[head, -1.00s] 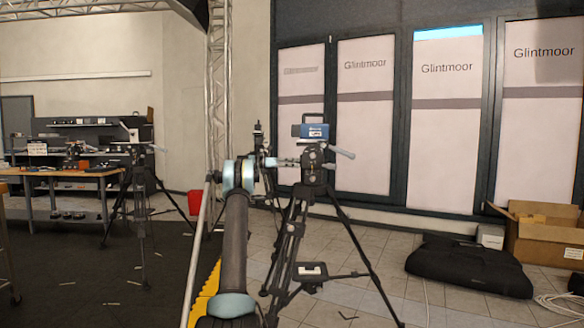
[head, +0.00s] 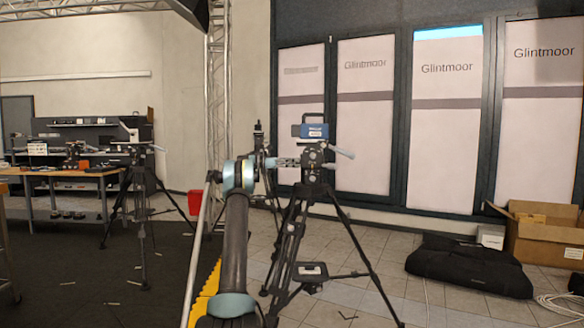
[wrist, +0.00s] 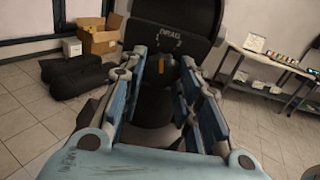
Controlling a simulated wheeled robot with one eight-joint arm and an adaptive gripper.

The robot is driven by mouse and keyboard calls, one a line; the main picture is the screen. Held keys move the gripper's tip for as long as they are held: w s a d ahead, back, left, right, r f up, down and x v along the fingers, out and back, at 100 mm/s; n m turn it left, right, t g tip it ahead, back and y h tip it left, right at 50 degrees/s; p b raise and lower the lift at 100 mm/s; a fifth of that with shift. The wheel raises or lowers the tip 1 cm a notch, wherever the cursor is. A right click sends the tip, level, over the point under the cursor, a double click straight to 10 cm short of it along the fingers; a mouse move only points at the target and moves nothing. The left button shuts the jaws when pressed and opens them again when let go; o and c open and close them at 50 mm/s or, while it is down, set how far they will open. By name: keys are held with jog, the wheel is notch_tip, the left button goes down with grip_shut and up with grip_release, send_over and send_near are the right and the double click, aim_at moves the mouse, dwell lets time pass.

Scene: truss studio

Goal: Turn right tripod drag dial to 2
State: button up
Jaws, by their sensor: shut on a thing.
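The right tripod (head: 296,220) stands ahead of me in the head view, with a dark head (head: 315,162) and a blue device (head: 312,130) on top. A pan handle sticks out to the right. My gripper (head: 290,162) reaches the left side of the tripod head. In the wrist view, my gripper (wrist: 165,88) is shut on the dark drag dial (wrist: 158,72), which has an orange mark and sits between the fingers. White lettering shows on the dark housing above it.
Another tripod (head: 140,195) stands at the left before a workbench (head: 75,174). A red bin (head: 194,201) is by the wall. A black bag (head: 468,266) and cardboard box (head: 545,238) lie at the right. Tiled floor between is mostly clear.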

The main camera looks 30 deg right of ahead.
jog(key=shift+w+d+m, duration=0.1)
jog(key=shift+m, duration=1.7)
jog(key=shift+w+m, duration=0.1)
jog(key=shift+m, duration=1.7)
jog(key=o, duration=1.1)
jog(key=v, duration=1.2)
jog(key=shift+f, duration=0.1)
